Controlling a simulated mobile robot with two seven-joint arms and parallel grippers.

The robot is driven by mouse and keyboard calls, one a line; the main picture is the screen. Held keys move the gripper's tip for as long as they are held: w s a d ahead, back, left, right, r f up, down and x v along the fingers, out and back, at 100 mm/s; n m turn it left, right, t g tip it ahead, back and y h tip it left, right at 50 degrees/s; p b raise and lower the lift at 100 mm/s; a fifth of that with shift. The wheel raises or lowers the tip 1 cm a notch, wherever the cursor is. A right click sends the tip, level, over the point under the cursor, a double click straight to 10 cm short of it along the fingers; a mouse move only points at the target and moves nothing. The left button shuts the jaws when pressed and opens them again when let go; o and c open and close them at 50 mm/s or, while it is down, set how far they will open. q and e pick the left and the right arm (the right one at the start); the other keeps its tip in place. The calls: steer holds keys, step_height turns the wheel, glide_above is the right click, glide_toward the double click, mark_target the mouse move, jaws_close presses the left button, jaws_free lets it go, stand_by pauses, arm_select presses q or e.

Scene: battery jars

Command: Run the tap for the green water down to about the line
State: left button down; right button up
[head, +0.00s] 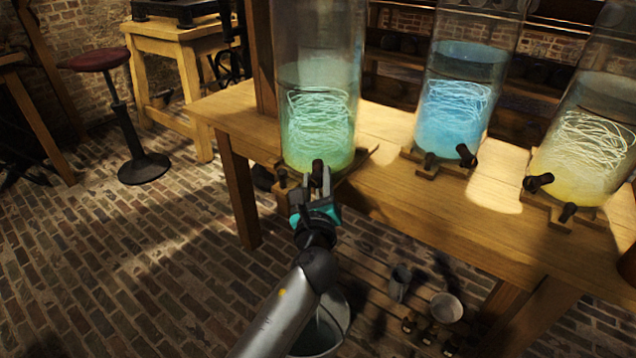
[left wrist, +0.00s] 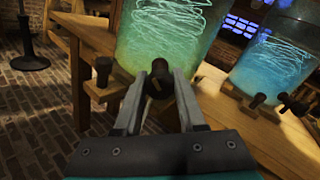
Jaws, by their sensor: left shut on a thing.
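The jar of green water (head: 318,118) stands at the front left of the wooden table, with pale glowing coils inside. The water surface shows well up the jar; I cannot make out a marked line. My left gripper (head: 316,184) is shut on the black tap (head: 317,167) at the jar's foot. In the left wrist view the fingers of the left gripper (left wrist: 157,98) close around the tap's dark round end (left wrist: 158,82). A second dark knob (left wrist: 103,70) sits to the left of it. A bucket (head: 335,318) stands below, partly hidden by my arm. My right gripper is not in view.
A blue jar (head: 452,105) and a yellow jar (head: 588,150) stand to the right on the table (head: 400,195), each with black taps. Small metal vessels (head: 446,307) stand on the low slatted shelf. A red-topped stool (head: 100,60) is at the left; the brick floor there is open.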

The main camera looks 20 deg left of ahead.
arm_select(q)
steer(key=m+p, duration=0.5)
steer(key=shift+r, duration=0.2)
steer(key=shift+f+m+p, duration=0.1)
steer(key=shift+m+p, duration=0.4)
steer(key=shift+m, duration=0.3)
steer(key=shift+f, duration=0.1)
steer(key=shift+m+p, duration=0.7)
steer(key=shift+m, duration=0.1)
steer(key=shift+m+p, duration=0.45)
steer(key=shift+m, duration=0.15)
